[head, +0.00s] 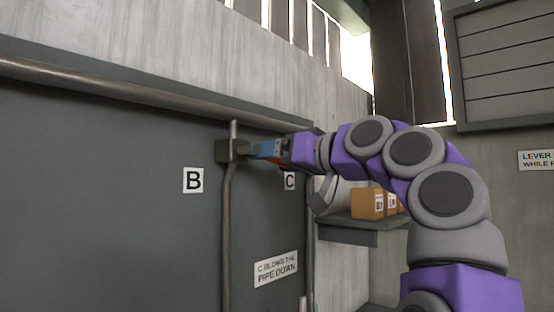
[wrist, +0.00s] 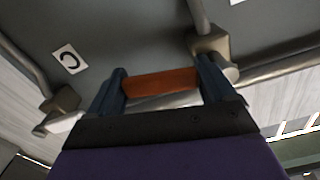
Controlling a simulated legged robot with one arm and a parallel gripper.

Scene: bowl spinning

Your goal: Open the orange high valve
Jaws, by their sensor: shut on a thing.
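The orange valve handle (wrist: 160,84) spans between the two blue fingers of my gripper (wrist: 161,70) in the wrist view, and the fingers are shut on its ends. In the head view my gripper (head: 256,150) reaches left to the wall, beside a dark valve body (head: 226,151) on a vertical pipe. Only a small orange patch of the handle (head: 280,160) shows there, below the fingers. The wrist view shows a valve body (wrist: 208,42) just beyond the right finger. The handle's joint to the valve is mostly hidden.
Signs B (head: 193,180) and C (head: 290,181) are on the dark wall panel. A long horizontal pipe (head: 130,88) runs above. A shelf (head: 345,221) with cardboard boxes (head: 367,203) stands right of the panel, below my arm. A second valve body (wrist: 60,103) is at left in the wrist view.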

